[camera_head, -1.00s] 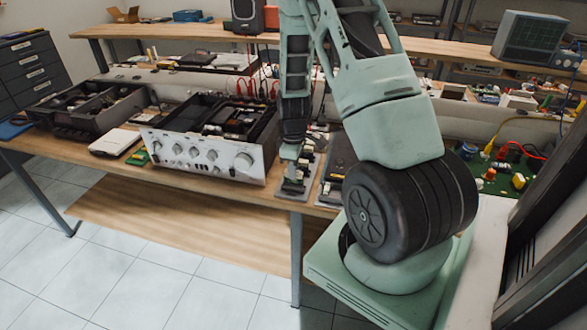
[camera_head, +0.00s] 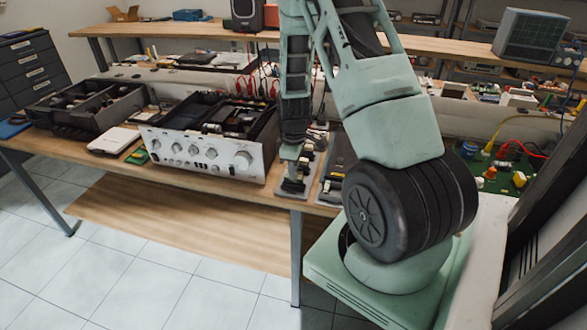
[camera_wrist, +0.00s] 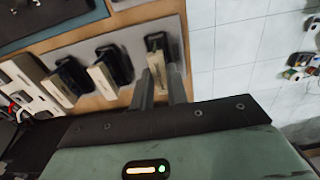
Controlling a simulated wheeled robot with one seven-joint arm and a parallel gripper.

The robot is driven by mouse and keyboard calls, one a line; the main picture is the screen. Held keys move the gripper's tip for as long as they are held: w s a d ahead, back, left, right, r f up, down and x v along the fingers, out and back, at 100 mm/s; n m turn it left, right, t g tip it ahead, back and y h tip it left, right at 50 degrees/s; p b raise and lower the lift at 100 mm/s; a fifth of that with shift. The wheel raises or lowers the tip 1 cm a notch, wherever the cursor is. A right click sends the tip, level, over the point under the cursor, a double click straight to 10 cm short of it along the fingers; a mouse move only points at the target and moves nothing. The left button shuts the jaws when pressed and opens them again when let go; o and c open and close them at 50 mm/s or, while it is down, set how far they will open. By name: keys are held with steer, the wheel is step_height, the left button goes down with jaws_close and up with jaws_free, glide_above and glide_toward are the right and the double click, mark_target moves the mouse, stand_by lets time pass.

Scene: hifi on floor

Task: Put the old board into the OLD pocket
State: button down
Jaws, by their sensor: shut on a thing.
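My gripper (camera_wrist: 160,92) has its two fingers around a narrow beige piece with a black part behind it (camera_wrist: 157,66), at the right end of a row. Similar beige-and-black pieces (camera_wrist: 104,78) stand beside it on a grey plate (camera_wrist: 138,40). In the head view my gripper (camera_head: 290,152) is low over this grey plate at the bench's front edge, just right of the open silver amplifier (camera_head: 205,160). I cannot tell the old board apart from the other pieces, and no OLD label is readable.
The wooden bench (camera_head: 85,150) also carries a black divided bin (camera_head: 90,108), a white flat box (camera_head: 113,141) and a small green-yellow item (camera_head: 137,157). A dark flat object (camera_head: 338,165) lies right of the gripper. Tiled floor is clear in front.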

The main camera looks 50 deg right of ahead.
steer(key=shift+f, duration=0.45)
stand_by(0.3)
steer(key=c, duration=1.3)
jaws_free()
step_height(320, 180, up, 18)
steer(key=b, duration=0.2)
steer(key=shift+f, duration=0.25)
